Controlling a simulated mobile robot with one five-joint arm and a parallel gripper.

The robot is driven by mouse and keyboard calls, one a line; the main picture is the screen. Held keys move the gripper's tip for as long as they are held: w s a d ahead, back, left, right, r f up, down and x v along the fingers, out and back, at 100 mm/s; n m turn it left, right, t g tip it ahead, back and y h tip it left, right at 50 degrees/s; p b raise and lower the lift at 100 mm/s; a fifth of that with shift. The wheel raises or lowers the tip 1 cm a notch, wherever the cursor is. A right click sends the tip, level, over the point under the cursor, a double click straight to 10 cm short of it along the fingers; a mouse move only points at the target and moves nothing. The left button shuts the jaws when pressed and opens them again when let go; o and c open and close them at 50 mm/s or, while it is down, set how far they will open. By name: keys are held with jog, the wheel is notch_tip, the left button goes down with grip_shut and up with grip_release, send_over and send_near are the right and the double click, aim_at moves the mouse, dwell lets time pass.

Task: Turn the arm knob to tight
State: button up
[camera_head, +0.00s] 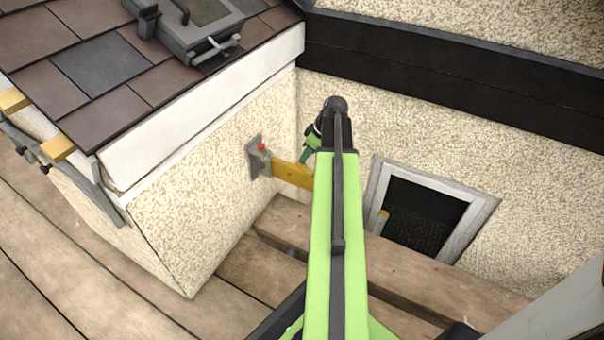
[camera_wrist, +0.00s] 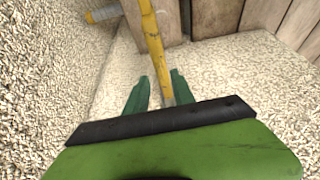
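A small red knob (camera_head: 261,147) sits on a grey metal bracket (camera_head: 255,158) on the pebbled wall, left of my gripper in the head view. A yellow arm (camera_head: 291,173) extends right from the bracket and passes behind my green arm. In the wrist view the yellow arm (camera_wrist: 153,45) runs down to between my gripper's green fingers (camera_wrist: 158,84). The fingers are apart; I cannot tell whether they touch the yellow arm. In the head view my gripper (camera_head: 305,158) is partly hidden by my arm. I cannot make out the red knob in the wrist view.
A tiled roof edge with white fascia (camera_head: 205,110) overhangs at left. Wooden planks (camera_head: 250,268) lie below. A dark beam (camera_head: 440,70) crosses behind.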

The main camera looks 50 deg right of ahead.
aim_at(301, 165)
jog(key=b+x, duration=0.2)
jog(key=x, duration=0.2)
jog(key=shift+f, duration=0.1)
